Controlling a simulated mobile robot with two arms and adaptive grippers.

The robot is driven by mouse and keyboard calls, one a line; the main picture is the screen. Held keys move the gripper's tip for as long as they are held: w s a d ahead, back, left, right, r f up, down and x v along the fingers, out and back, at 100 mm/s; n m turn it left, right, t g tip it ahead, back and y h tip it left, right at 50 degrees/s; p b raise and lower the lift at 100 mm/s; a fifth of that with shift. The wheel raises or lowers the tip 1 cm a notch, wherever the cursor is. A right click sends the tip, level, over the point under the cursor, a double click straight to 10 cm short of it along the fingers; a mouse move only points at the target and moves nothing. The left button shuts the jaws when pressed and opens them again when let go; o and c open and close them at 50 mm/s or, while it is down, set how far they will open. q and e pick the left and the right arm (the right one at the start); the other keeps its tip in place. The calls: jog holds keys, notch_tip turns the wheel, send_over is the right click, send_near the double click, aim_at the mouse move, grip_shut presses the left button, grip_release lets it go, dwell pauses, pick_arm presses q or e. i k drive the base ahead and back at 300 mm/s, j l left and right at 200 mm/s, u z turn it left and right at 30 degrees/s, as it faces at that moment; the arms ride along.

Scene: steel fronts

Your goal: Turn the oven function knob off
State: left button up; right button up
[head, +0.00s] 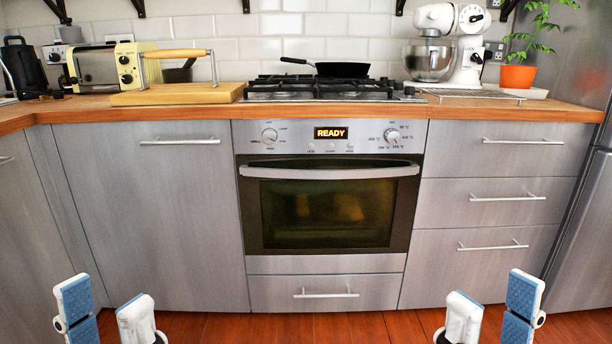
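The oven (330,215) is built into the steel fronts in the middle of the head view, with its door shut. The left knob (269,136) on its panel has small word labels around it, too small to read surely; it looks like the function knob. I cannot tell which label its pointer is at. The right knob (391,136) has degree marks. My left gripper (107,312) and my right gripper (493,310) are at the bottom edge, fingers apart, empty, well away from the oven panel.
The oven door handle (329,172) juts out below the panel. A wooden counter (70,108) runs above, with a gas hob (310,90), a toaster (95,68), a stand mixer (450,45) and a potted plant (518,75). Floor before the oven is clear.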

aim_at(270, 135)
jog(key=i+j+u, duration=0.45)
jog(key=i+j, duration=0.75)
